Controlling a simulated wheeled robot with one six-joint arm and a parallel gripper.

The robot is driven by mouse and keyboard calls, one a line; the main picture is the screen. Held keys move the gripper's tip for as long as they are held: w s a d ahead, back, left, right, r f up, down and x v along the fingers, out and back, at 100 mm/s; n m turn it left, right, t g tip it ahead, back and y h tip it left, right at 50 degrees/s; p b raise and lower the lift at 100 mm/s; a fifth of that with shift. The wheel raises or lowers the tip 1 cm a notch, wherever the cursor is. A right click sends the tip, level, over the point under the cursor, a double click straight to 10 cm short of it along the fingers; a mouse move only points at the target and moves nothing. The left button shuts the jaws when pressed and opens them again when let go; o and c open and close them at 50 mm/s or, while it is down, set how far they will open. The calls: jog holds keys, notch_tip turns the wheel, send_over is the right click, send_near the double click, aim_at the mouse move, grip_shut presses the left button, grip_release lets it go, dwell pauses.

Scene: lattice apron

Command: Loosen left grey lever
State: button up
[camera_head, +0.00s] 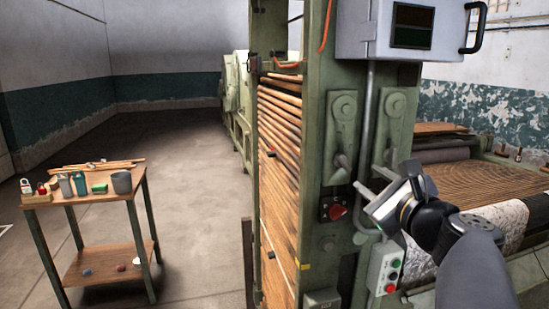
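The left grey lever (342,134) hangs on a green plate on the front of the machine frame. Its round pivot is at the top and its narrow end points down. A similar right lever (391,128) sits beside it, its lower part close to my arm. My gripper (372,212) is below and to the right of the left lever, apart from it, in front of the machine's pale tubular handle (364,191). I cannot tell whether it touches that handle. The finger gap is not clear.
A red knob (336,211) is below the left lever. A button box (385,267) hangs under my gripper. A grey cabinet (398,32) is above the levers. A work cart (88,196) stands at left, with open floor behind it.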

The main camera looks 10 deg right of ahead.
aim_at(345, 162)
jog(key=w+p, duration=0.1)
jog(key=w, duration=0.9)
jog(key=shift+a+p, duration=0.15)
jog(key=shift+p, duration=0.15)
jog(key=shift+c, duration=0.3)
grip_shut()
